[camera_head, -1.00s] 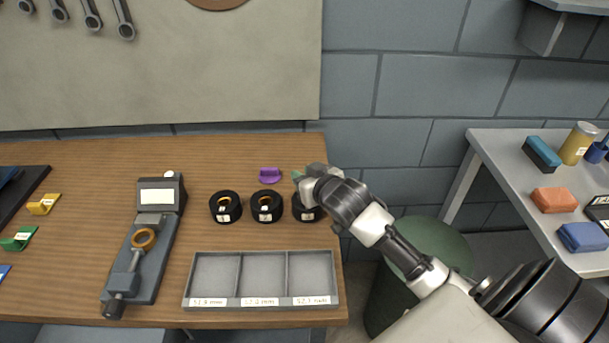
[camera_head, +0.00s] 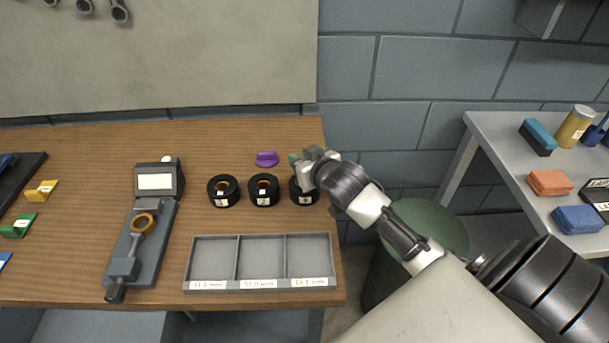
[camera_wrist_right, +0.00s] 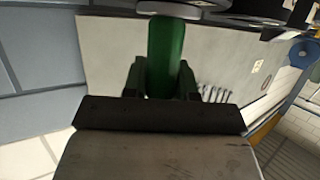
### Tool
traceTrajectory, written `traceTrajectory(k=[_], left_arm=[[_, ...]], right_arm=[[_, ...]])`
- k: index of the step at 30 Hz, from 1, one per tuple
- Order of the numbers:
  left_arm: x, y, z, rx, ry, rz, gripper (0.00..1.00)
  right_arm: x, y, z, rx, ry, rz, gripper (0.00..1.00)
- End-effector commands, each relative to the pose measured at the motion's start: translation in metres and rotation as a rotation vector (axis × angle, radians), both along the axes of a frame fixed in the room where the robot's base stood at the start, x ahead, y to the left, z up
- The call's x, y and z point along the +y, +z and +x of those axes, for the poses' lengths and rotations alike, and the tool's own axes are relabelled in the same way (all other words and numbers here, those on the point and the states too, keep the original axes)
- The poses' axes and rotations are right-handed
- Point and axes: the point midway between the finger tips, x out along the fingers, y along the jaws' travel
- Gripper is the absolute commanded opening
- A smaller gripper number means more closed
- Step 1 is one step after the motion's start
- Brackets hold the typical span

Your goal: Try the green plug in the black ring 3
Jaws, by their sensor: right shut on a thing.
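Three black rings with white labels stand in a row on the wooden bench: a left one (camera_head: 223,191), a middle one (camera_head: 263,190) and black ring 3 (camera_head: 304,197) at the right. My right gripper (camera_head: 308,163) is above and just behind black ring 3, partly covering it. It is shut on the green plug (camera_head: 292,158), of which only a sliver shows in the head view. In the wrist view the green plug (camera_wrist_right: 166,55) stands out between the fingers, its far end near dark round shapes. I cannot tell whether the plug is inside the ring. My left gripper is not in view.
A purple plug (camera_head: 267,159) lies behind the rings. A grey three-compartment tray (camera_head: 236,262) is in front, empty. A grey measuring device (camera_head: 145,245) holding an orange ring (camera_head: 143,223) stands left. Yellow (camera_head: 42,190) and green (camera_head: 18,226) labelled pieces lie far left.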

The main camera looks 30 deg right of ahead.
Motion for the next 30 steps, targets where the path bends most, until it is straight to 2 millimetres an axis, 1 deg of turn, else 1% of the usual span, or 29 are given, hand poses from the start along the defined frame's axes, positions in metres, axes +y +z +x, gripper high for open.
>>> traceTrajectory(k=[1,6,30], left_arm=[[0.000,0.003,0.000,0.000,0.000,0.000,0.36],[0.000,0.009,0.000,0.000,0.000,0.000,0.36],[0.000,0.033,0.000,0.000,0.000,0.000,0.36]], right_arm=[[0.000,0.004,0.000,-0.002,0.001,0.000,0.00],[0.000,0.010,0.000,-0.006,0.000,0.000,0.00],[0.000,0.032,0.001,-0.009,0.000,-0.001,0.00]])
